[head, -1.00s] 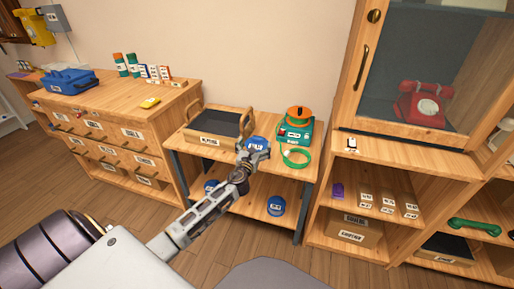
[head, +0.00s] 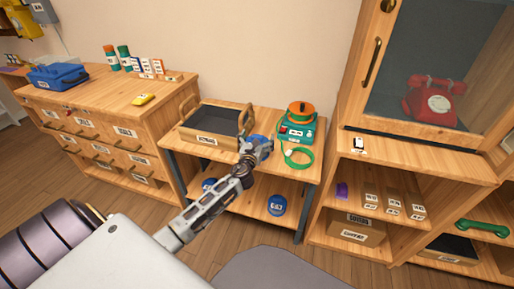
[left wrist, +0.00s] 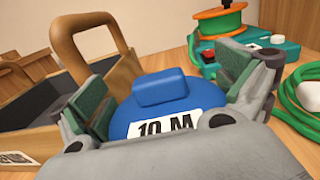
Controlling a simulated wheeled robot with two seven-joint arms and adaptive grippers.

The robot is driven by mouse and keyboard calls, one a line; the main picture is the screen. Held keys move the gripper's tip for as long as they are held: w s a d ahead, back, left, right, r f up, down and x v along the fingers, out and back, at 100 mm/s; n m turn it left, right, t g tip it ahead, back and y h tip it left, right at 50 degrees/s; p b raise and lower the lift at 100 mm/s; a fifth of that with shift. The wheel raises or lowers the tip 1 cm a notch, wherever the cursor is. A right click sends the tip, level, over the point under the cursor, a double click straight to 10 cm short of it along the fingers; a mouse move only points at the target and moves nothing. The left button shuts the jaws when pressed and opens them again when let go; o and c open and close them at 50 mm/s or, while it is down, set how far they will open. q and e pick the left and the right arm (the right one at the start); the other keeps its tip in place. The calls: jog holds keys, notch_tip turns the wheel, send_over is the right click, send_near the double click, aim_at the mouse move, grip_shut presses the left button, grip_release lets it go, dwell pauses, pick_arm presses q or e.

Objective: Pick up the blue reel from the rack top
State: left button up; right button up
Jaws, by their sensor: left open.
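The blue reel (head: 264,141) sits on the rack top (head: 305,175), mostly hidden by my left gripper in the head view. In the left wrist view the blue reel (left wrist: 165,110) shows a raised blue block on top and a white "10 M" label. My left gripper (head: 256,149) is open. In the left wrist view its green-padded fingers (left wrist: 165,95) stand apart, one on each side of the reel. Whether either pad touches the reel, I cannot tell. My right gripper is not in view.
A wooden tray (head: 187,134) with looped handles stands close left of the reel. A green device (head: 292,131) carrying an orange reel (head: 301,108) stands behind right, with a coiled green cable (head: 299,160) in front. Another blue reel (head: 277,206) is on the lower shelf.

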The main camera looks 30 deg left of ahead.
pick_arm(q)
jog(key=c, duration=0.7)
jog(key=shift+c, duration=1.4)
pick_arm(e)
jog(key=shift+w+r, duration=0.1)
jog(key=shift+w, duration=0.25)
pick_arm(q)
jog(key=shift+r, duration=0.2)
jog(key=shift+r+p, duration=0.65)
jog(key=shift+r, duration=0.35)
notch_tip(320, 180, up, 8)
jog(key=p, duration=0.4)
jog(key=shift+r, duration=0.25)
jog(key=shift+r+p, duration=1.35)
jog(key=shift+r, duration=2.3)
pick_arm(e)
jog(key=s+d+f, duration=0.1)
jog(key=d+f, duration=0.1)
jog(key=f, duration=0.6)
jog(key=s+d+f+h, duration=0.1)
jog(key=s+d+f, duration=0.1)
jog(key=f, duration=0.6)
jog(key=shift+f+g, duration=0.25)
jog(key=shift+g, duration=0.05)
